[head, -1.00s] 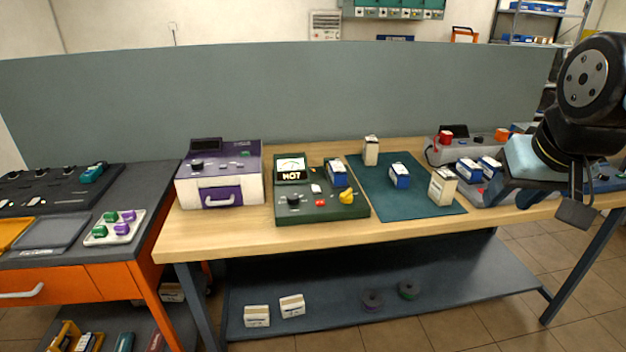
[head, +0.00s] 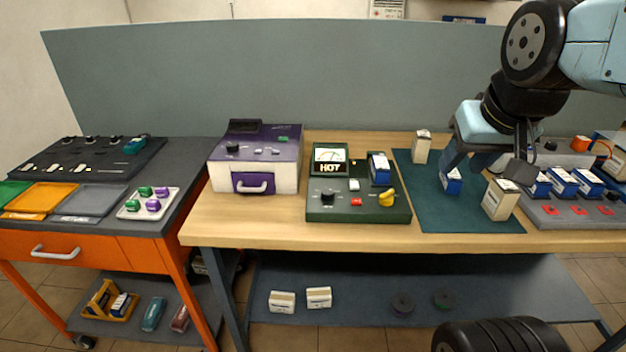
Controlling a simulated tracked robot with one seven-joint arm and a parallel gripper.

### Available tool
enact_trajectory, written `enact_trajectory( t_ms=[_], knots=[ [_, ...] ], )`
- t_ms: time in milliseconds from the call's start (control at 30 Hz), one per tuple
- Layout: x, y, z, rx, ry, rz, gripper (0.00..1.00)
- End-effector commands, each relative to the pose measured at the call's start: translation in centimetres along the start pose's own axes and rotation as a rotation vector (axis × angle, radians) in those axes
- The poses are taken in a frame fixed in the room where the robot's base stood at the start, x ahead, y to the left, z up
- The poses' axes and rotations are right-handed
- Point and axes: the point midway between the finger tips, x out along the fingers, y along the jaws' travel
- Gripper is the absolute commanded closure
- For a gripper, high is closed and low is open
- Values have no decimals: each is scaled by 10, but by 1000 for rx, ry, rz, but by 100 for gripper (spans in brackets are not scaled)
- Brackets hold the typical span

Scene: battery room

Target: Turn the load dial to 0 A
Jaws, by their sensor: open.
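A green tester (head: 345,212) sits on the wooden bench, with a meter (head: 330,156) over a "HOT" sign. It has a black dial (head: 328,196) at the front left, a red button (head: 356,202) and a yellow knob (head: 387,199) at the front right. Labels and dial positions are too small to read, so I cannot tell which is the load dial. A blue-and-white battery (head: 380,170) stands in the tester's right part. My gripper (head: 466,164) is open and empty, pointing down above the dark mat, right of the tester and apart from it.
The teal mat (head: 425,205) holds a blue battery (head: 452,182) behind my gripper and two cream batteries (head: 500,199) (head: 422,146). A purple-and-white device (head: 255,160) stands left of the tester. A grey rack (head: 560,216) with several blue batteries is at right. Bare wood lies in front of the tester.

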Motion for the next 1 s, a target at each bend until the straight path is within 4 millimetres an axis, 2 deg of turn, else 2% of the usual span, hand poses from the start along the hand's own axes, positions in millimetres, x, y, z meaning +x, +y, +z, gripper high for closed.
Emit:
enact_trajectory(
  t_ms=[267, 467, 533, 767, 1000],
  knots=[
    [0, 0, 0, 1, 0, 0, 57],
    [1, -2, -7, 27, -12, -7, 39],
    [5, -14, -15, 67, -30, -15, 35],
    [26, -37, -60, 283, -129, -35, 35],
    [62, -68, -106, 529, -240, -10, 35]
  ],
)
